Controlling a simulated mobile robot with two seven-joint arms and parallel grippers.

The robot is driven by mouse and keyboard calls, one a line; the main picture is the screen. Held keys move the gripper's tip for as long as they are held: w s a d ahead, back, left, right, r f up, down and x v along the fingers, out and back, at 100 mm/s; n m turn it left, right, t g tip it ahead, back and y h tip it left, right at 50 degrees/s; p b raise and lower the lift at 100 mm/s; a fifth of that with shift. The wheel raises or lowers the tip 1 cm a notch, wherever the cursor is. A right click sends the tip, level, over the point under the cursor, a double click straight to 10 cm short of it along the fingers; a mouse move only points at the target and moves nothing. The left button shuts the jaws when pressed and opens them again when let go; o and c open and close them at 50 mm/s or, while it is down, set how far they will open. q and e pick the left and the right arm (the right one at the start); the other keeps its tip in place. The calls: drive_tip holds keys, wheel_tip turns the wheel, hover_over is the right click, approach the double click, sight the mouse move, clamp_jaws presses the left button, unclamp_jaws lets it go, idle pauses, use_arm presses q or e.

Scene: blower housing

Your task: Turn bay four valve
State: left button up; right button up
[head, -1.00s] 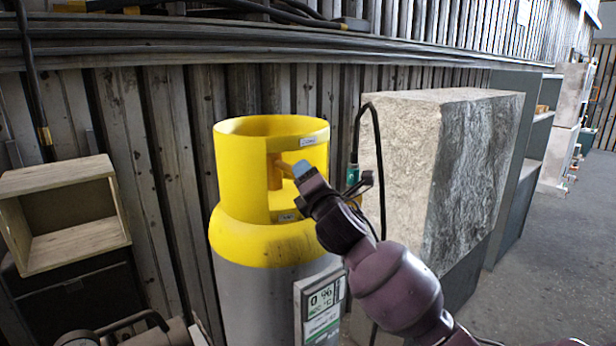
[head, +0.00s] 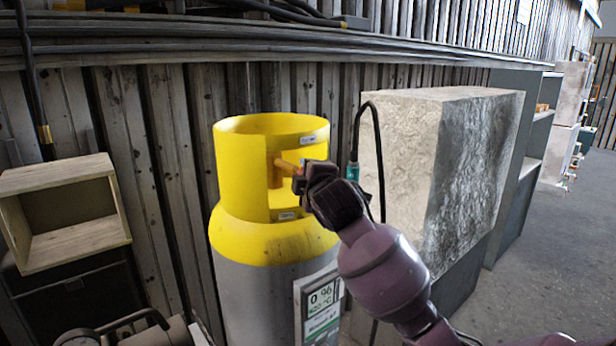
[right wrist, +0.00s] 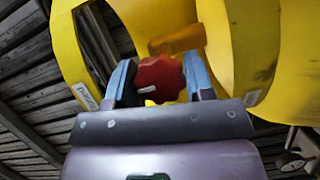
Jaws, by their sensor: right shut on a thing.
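The gas cylinder has a yellow collar (head: 238,170) with a cut-out and a grey body (head: 255,300). It stands upright against the wall. Inside the collar is an orange-brown valve stem (head: 286,167). A red lobed valve knob (right wrist: 160,78) sits at its end in the right wrist view. My right gripper (head: 304,178) reaches into the collar's opening from the right. In the right wrist view its blue-grey fingers stand on both sides of the knob and are shut on it. In the head view the gripper hides most of the knob.
A display panel (head: 323,308) is on the cylinder's front. A large stone-like block (head: 400,150) stands close on the right, with a black cable and teal connector (head: 352,171) beside it. A wooden open box (head: 75,240) is at left. Open floor (head: 550,255) lies at right.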

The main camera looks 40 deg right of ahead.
drive_tip(key=shift+m, duration=0.3)
idle(0.4)
drive_tip(key=o, duration=0.9)
drive_tip(key=shift+s, duration=0.1)
use_arm(q)
drive_tip(key=shift+w+f+b, duration=0.15)
drive_tip(key=shift+w+b, duration=0.2)
drive_tip(key=shift+b, duration=0.3)
use_arm(e)
drive_tip(key=v, duration=1)
drive_tip(key=shift+s+a+r, duration=0.1)
drive_tip(key=shift+s+r, duration=0.1)
drive_tip(key=shift+s, duration=0.1)
use_arm(q)
drive_tip(key=shift+s+f, duration=0.1)
drive_tip(key=shift+f, duration=0.1)
